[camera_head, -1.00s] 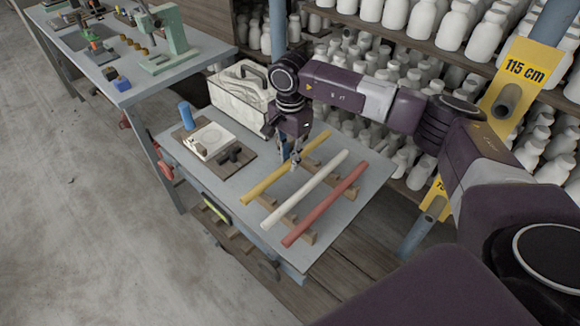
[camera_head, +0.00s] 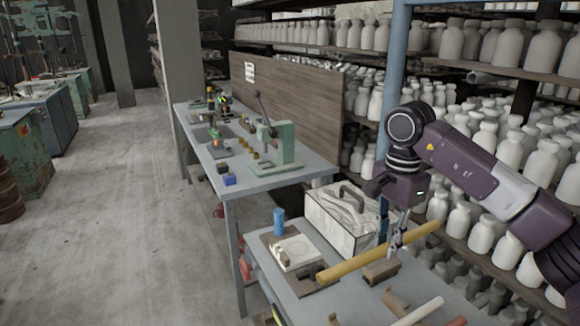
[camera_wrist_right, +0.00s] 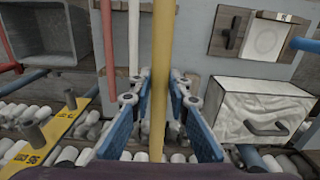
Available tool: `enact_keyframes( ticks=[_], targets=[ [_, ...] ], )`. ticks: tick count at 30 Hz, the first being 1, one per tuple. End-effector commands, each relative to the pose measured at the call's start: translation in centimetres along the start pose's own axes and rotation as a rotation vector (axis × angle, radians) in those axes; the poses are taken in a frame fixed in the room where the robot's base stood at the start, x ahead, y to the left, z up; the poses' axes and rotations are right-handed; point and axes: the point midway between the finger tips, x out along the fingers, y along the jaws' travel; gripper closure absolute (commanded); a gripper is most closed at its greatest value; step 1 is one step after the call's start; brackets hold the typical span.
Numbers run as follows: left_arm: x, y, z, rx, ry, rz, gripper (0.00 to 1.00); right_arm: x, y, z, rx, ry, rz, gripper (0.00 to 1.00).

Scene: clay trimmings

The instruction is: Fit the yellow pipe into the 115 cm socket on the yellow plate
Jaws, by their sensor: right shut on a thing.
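The yellow pipe (camera_head: 345,266) is in my right gripper (camera_head: 396,240), raised above the small table and tilted in the head view, with its right end higher in the picture. In the right wrist view the yellow pipe (camera_wrist_right: 161,50) runs between the blue finger pads of the right gripper (camera_wrist_right: 160,100), which is shut on it. The 115 cm plate and its socket are not in the head view now. A yellow plate (camera_wrist_right: 60,125) with grey sockets shows at the left of the right wrist view; its number is hard to read. My left gripper is not in view.
The white pipe (camera_head: 420,312) and red pipe (camera_head: 458,322) lie on the table below. A wooden rest (camera_head: 382,271) stands under the yellow pipe. A white box (camera_head: 342,218), a blue cylinder (camera_head: 279,220) and shelves of white bottles (camera_head: 470,150) are close by.

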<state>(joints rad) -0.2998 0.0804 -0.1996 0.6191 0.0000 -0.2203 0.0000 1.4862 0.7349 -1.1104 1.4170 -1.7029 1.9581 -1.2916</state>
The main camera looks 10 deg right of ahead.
Motion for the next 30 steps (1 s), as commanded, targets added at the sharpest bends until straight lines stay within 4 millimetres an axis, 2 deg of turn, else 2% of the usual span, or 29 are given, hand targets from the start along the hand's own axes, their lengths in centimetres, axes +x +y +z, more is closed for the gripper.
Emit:
enact_keyframes(
  ticks=[5, 8, 15, 21, 27, 30],
  targets=[
    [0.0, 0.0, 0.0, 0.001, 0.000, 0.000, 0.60, 1.3, 1.1, 2.1, -0.199, 0.003, 0.001, 1.00],
    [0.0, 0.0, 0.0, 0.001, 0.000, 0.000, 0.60, 2.5, 2.4, 4.0, -0.365, 0.003, 0.001, 1.00],
    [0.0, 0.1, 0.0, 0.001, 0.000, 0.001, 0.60, 5.7, 6.6, 8.7, -0.742, 0.000, 0.001, 1.00],
    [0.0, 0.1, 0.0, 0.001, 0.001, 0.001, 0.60, 7.8, 10.6, 12.0, -0.999, 0.000, 0.001, 1.00],
    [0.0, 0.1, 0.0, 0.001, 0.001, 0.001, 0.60, 9.1, 13.6, 14.1, -1.156, 0.000, 0.001, 1.00],
    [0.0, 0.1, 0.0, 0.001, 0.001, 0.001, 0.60, 9.3, 14.3, 14.6, -1.193, 0.000, -0.001, 1.00]
  ],
)
